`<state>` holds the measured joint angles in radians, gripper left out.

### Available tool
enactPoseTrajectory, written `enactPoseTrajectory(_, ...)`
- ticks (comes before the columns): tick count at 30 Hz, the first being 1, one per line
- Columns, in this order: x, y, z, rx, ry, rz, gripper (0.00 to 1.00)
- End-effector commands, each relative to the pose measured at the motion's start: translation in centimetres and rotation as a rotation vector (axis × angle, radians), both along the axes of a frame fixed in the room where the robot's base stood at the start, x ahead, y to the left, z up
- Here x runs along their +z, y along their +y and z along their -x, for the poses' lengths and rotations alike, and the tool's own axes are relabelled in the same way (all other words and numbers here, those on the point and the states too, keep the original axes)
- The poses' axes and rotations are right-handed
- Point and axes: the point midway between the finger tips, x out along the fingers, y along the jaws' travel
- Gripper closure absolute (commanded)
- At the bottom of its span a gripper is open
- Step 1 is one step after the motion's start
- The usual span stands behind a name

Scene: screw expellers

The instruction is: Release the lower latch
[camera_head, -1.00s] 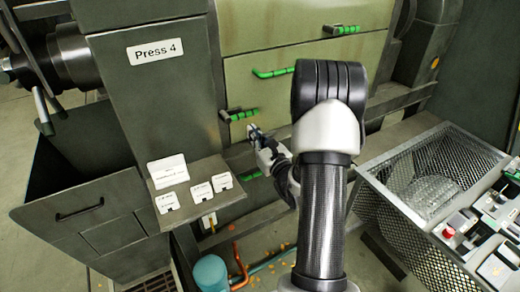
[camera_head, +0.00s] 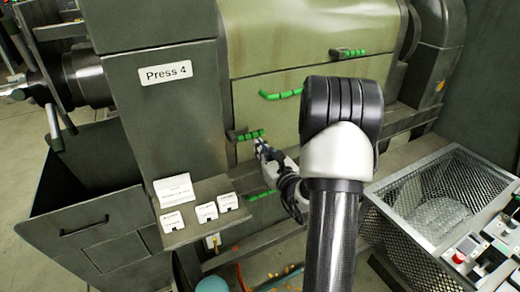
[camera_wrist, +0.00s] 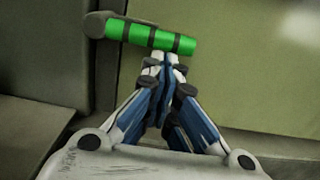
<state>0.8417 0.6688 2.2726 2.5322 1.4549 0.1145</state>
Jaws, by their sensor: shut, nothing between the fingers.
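The lower latch (camera_head: 248,135) is a green grip with dark bands on a dark pivot, at the left edge of the pale green press panel. It lies nearly level, its grip pointing right. In the wrist view the latch (camera_wrist: 150,36) spans the top, tilting slightly down to the right. My gripper (camera_head: 262,146) is just below and right of the latch grip. In the wrist view my gripper (camera_wrist: 166,58) is shut and empty, its fingertips together at the grip's lower edge. I cannot tell whether they touch it.
Another green latch (camera_head: 350,52) sits at the panel's upper right. A green handle bar (camera_head: 282,94) is on the panel, and another green grip (camera_head: 262,195) is lower down. A shelf with white cards (camera_head: 190,236) is at left. A mesh basket (camera_head: 400,232) stands at right.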

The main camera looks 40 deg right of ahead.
Motion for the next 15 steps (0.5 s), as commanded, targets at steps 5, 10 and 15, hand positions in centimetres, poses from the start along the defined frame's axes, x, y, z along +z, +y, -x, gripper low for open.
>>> enactPoseTrajectory(5,0.23,-0.11,0.03,0.0,0.0,0.0,1.0)
enactPoseTrajectory(10,0.48,-0.23,0.05,0.0,-0.001,0.0,1.0)
enactPoseTrajectory(15,0.91,-0.38,0.09,-0.001,-0.002,0.0,1.0)
